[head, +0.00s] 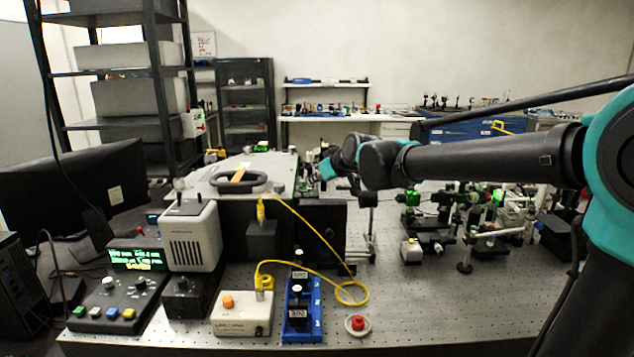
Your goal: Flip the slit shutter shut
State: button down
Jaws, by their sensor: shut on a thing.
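The spectrometer housing, with a pale top (283,165) and a dark front, stands at the middle of the bench. My arm reaches in from the right, and my gripper (322,172) is at the housing's far right edge. The gripper is small here and partly hidden by my wrist, so its fingertips are not clear. It is shut on a small part at that edge, which fits the slit shutter. The shutter itself is too small and covered for me to tell its position.
A yellow fibre cable (310,228) loops over the front of the bench to a white box (241,314). Optics on posts (465,220) crowd the right side. A red button (357,323) sits at the front. The breadboard (425,305) is bare at front right.

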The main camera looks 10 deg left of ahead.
jog(key=w+g, duration=0.1)
jog(key=g+h, duration=0.1)
jog(key=g, duration=0.1)
jog(key=shift+w+a+r+m, duration=0.2)
jog(key=shift+w+r+m, duration=0.15)
jog(key=shift+m, duration=0.05)
jog(key=shift+w+a+m+g+h, duration=0.15)
jog(key=shift+w+g+h, duration=0.25)
jog(key=shift+g, duration=0.5)
jog(key=shift+w+a+m+g+h, duration=0.1)
jog(key=shift+w+m+g+h, duration=0.2)
jog(key=shift+g, duration=0.6)
jog(key=shift+w, duration=0.1)
jog(key=c, duration=1.9)
grip_release()
jog(key=shift+o, duration=0.2)
jog(key=v, duration=1.2)
